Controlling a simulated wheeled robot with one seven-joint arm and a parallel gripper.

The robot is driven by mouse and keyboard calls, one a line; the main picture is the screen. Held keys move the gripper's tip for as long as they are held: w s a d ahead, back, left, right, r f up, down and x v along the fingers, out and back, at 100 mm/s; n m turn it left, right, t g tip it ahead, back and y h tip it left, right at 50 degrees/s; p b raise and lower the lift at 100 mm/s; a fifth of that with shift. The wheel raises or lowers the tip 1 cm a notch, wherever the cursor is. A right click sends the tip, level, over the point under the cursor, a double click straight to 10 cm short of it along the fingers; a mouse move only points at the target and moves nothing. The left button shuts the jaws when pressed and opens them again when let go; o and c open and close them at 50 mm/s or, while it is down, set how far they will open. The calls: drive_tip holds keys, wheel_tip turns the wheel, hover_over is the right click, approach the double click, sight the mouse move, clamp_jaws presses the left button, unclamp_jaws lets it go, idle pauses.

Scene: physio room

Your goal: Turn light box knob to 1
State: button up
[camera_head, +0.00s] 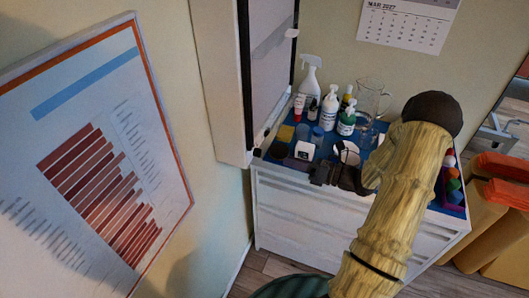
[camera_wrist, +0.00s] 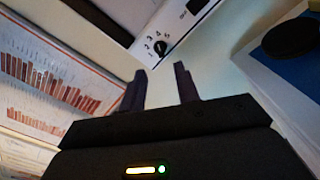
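The light box (camera_head: 222,85) is a tall white panel on the wall, seen from the side in the head view. In the wrist view, its lower white face (camera_wrist: 175,30) carries a black round knob (camera_wrist: 161,47) with small dark marks around it. A small dark bump (camera_head: 257,152) at the box's bottom edge in the head view may be the knob. My gripper (camera_wrist: 160,70) is open and empty, its two dark fingers pointing toward the knob and apart from it. My gripper also shows in the head view (camera_head: 322,174).
A white drawer cabinet (camera_head: 300,215) with a blue top stands below the box. Spray bottle (camera_head: 311,78), pump bottles (camera_head: 330,108), a glass jug (camera_head: 370,97) and small items crowd its top. A chart board (camera_head: 100,160) hangs at left.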

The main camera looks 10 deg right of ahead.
sight(258, 152)
drive_tip(key=p+x, duration=0.1)
drive_tip(key=x, duration=0.8)
drive_tip(key=shift+w+a, duration=0.2)
drive_tip(key=shift+a, duration=0.05)
clamp_jaws()
